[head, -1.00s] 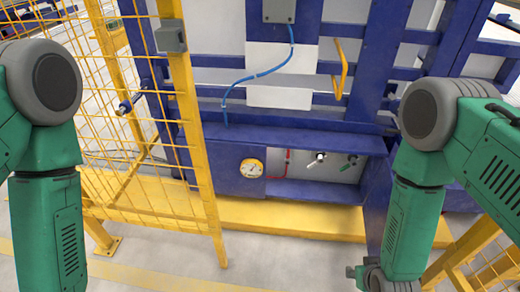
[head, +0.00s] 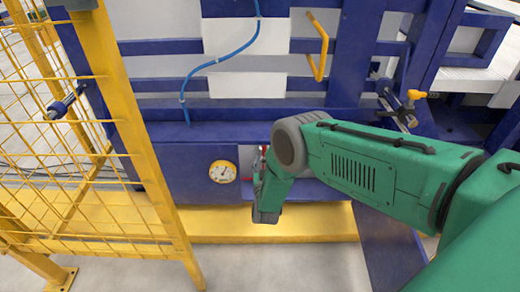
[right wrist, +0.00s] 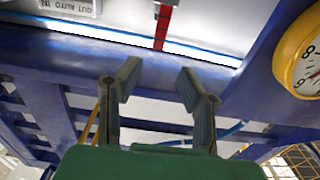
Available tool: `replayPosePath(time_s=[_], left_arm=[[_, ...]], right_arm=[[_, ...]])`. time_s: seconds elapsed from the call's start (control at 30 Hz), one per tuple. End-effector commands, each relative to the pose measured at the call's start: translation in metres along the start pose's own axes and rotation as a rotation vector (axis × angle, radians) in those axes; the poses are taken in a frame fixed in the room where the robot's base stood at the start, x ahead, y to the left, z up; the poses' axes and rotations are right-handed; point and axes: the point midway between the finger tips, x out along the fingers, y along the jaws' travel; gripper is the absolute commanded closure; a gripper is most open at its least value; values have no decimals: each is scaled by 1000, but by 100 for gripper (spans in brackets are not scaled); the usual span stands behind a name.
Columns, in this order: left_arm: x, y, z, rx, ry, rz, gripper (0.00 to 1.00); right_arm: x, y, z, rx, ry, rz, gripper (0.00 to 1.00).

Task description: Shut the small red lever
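A red part (head: 264,150), which looks like the small red lever, shows just above my right arm's wrist in the head view, right of the gauge. My arm hides most of it. In the right wrist view a red upright strip (right wrist: 164,24) lies beyond the fingers at the top; whether it is the lever or its pipe I cannot tell. My right gripper (right wrist: 160,82) is open and empty, its two fingers apart below the red strip and not touching it. In the head view its fingers are not clear. My left gripper is not in view.
A yellow-rimmed gauge (head: 222,172) sits left of the red part; it also shows in the right wrist view (right wrist: 302,58). A blue frame edge (right wrist: 150,72) runs behind the fingers. A yellow mesh fence (head: 125,130) stands at the left. A yellow handle (head: 318,50) hangs above.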

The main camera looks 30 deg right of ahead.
Motion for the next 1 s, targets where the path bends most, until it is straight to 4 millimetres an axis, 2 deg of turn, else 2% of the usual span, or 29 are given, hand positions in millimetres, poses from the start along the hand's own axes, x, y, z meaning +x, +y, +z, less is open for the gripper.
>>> replayPosePath(time_s=[0.03,0.2,0.4,0.57,0.83,0.87,0.93,1.0], left_arm=[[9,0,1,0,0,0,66],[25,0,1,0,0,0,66],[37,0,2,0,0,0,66],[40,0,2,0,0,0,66],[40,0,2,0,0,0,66],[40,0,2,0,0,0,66],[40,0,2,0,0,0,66],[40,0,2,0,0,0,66]], right_arm=[[13,0,3,2,5,2,66],[47,0,4,1,3,1,66],[75,0,2,0,2,-1,66],[84,-1,0,-1,1,-2,66],[85,0,0,-1,0,-2,66],[85,0,0,-1,0,-2,73],[85,0,0,-1,-1,-2,98],[85,0,0,-1,-1,-2,100]])
